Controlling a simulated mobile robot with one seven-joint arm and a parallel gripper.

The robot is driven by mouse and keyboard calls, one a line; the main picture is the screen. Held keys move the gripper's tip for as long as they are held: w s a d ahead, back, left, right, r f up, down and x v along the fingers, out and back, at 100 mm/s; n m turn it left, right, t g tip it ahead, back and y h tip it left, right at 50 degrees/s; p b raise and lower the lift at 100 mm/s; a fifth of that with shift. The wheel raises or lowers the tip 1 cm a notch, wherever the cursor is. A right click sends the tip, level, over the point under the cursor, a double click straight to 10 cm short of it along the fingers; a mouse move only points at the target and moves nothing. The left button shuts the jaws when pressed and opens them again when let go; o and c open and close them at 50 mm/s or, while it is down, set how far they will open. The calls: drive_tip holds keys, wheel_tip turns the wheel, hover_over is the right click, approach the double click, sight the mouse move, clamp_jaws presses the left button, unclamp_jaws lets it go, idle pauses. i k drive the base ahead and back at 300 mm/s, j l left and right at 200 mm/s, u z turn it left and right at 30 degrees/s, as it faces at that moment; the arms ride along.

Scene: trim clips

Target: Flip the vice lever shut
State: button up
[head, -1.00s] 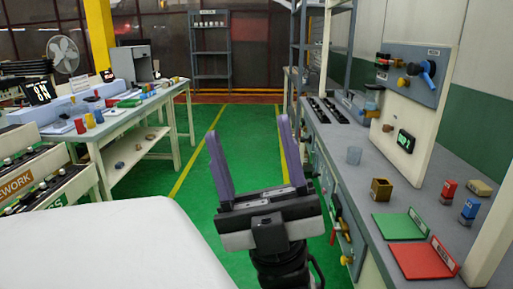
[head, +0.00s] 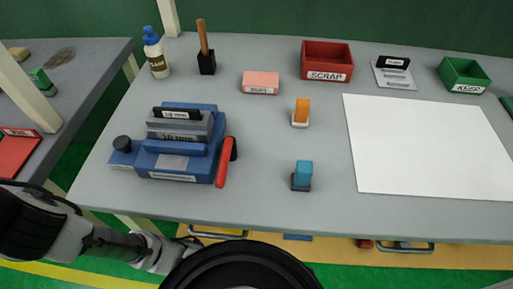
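A blue vice (head: 177,160) sits on the left part of the grey bench in the head view. Its red lever (head: 225,162) is at the vice's right end and slants toward the bench's front edge. A grey block with a black labelled clip (head: 176,113) lies between the vice's jaws or on top of them; I cannot tell which. My arm shows at the lower left and bottom, in front of the bench. My gripper's fingers are not in view.
The bench's front strip is clear.

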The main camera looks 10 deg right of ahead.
sight(229, 153)
drive_tip(key=k+u, duration=0.1)
drive_tip(key=k, duration=0.8)
